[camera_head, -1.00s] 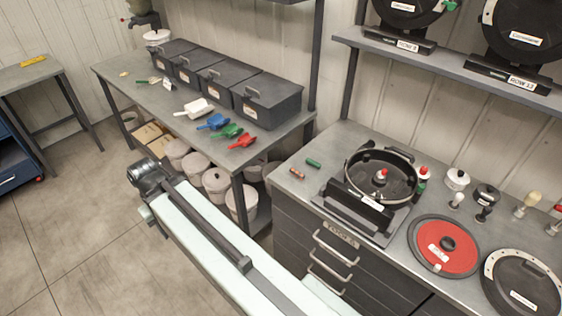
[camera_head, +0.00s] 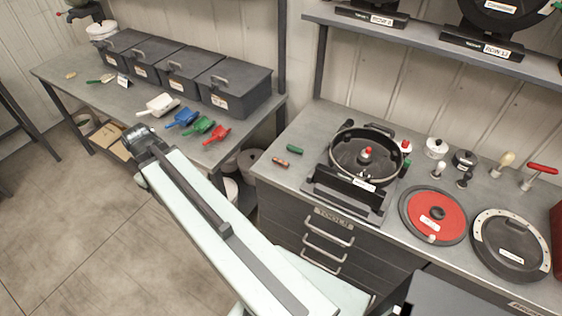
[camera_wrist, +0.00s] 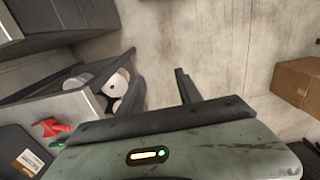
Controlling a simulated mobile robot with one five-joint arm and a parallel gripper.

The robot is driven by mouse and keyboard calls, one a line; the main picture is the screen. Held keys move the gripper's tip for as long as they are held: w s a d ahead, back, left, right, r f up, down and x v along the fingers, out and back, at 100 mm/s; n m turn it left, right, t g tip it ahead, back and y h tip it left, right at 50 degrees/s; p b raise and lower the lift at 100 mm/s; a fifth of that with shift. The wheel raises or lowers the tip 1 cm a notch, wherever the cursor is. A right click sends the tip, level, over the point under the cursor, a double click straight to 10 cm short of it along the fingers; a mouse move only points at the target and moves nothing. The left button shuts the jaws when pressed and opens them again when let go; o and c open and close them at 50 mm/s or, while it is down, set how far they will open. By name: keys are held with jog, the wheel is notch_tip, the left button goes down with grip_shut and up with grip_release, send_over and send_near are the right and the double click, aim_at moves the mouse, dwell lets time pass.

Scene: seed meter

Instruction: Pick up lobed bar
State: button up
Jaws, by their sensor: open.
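I cannot tell for sure which thing is the lobed bar. Two small bars lie on the right workbench in the head view: a green one (camera_head: 295,148) and a reddish-brown one (camera_head: 281,162), left of the round black meter (camera_head: 350,150). Their exact shapes are too small to make out. My gripper (camera_wrist: 160,88) is open and empty in the wrist view, its two dark fingers spread apart. In the head view my arm's dark end is near the left bench's front edge, well left of both bars; the fingertips cannot be made out there.
The left bench (camera_head: 75,82) holds lidded grey bins and white, blue, green and red scoops. On the right workbench (camera_head: 300,125) are a red disc (camera_head: 420,208), a black disc (camera_head: 500,258) and several knobs and handles. Bare worktop surrounds the small bars.

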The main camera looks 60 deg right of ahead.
jog(key=s+d+r, duration=0.1)
jog(key=s+d, duration=0.2)
jog(key=d, duration=0.6)
jog(key=s+d, duration=0.3)
jog(key=d, duration=0.6)
jog(key=r+p, duration=0.1)
jog(key=p, duration=0.1)
send_over(280, 161)
jog(key=shift+s+r, duration=0.1)
jog(key=shift+s, duration=0.25)
jog(key=f+b, duration=0.8)
jog(key=shift+w+f, duration=0.1)
jog(key=shift+w, duration=0.15)
jog(key=shift+r, duration=0.2)
grip_shut()
